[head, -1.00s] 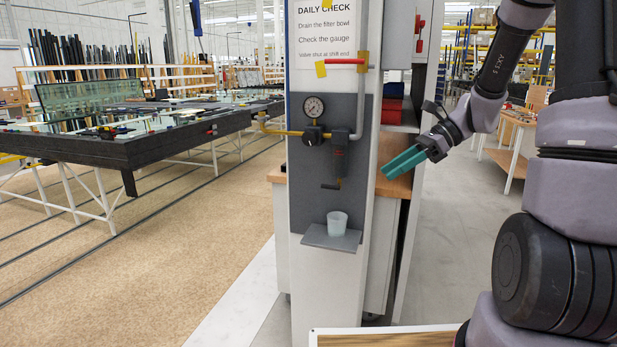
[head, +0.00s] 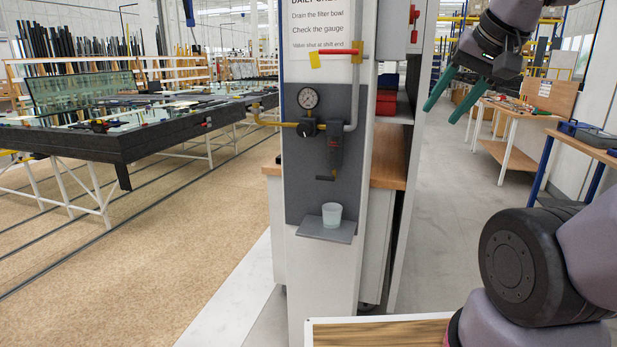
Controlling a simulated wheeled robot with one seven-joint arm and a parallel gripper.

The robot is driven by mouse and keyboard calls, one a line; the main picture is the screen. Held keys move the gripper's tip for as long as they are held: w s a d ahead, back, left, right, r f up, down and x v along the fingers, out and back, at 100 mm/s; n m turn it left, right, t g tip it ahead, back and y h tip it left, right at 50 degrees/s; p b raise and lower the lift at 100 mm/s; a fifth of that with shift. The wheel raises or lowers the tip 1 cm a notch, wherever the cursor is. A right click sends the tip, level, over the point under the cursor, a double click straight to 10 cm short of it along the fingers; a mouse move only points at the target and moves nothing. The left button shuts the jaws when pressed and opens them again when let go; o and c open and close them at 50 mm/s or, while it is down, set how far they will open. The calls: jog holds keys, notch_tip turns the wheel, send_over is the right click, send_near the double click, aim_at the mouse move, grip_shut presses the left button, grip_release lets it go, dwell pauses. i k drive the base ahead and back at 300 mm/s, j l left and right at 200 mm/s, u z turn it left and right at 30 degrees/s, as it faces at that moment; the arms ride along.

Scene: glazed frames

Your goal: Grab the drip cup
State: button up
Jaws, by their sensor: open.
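The drip cup (head: 332,215) is a small pale translucent cup. It stands upright on a small grey shelf (head: 327,231) on the front of the white column, below the filter unit (head: 336,150). My gripper (head: 448,108) has green fingers and is at the upper right, well above and to the right of the cup. Its fingers are apart, pointing down and left, with nothing between them.
A gauge (head: 308,97), a regulator and a red-handled valve (head: 335,51) sit on the column above the cup. A cabinet with a wooden top (head: 390,170) stands behind it. A wood-topped surface (head: 380,333) lies at the bottom front. The space before the cup is clear.

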aim_at(332, 216)
jog(key=i+l, duration=0.35)
jog(key=i+l+u, duration=0.1)
jog(key=i+l, duration=0.25)
jog(key=l, duration=0.2)
jog(key=i+l, duration=0.35)
jog(key=l+u, duration=0.05)
jog(key=l, duration=0.05)
